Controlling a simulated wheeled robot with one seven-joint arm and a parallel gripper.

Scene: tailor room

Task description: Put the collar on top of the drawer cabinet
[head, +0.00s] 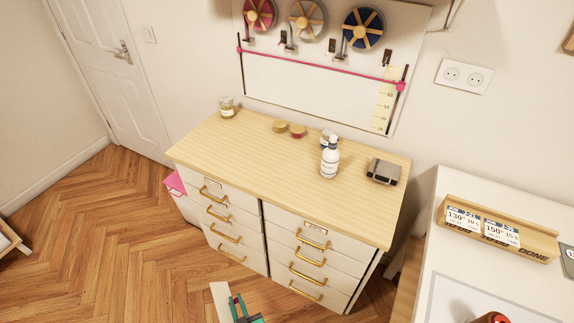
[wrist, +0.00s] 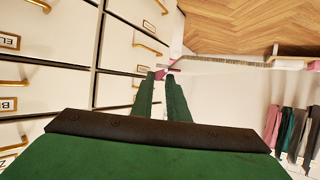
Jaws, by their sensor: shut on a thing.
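The drawer cabinet (head: 285,165) stands against the wall in the head view, with a pale wooden top and white drawers with brass handles. Its drawer fronts (wrist: 118,50) also show on the left in the wrist view. My gripper (head: 236,300) is at the bottom of the head view, in front of the cabinet and lower than its top. Its green fingers (wrist: 162,90) are close together in the wrist view. A flat, pale piece beside the fingers, seemingly the collar (head: 219,299), is in its grip. Its lower part is cut off by the frame edge.
On the cabinet top stand a white bottle (head: 330,160), a jar (head: 227,107), small round tins (head: 297,131) and a dark box (head: 383,171). The front left of the top is clear. A white table (head: 462,235) is at right. Fabrics (wrist: 290,130) hang in the wrist view.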

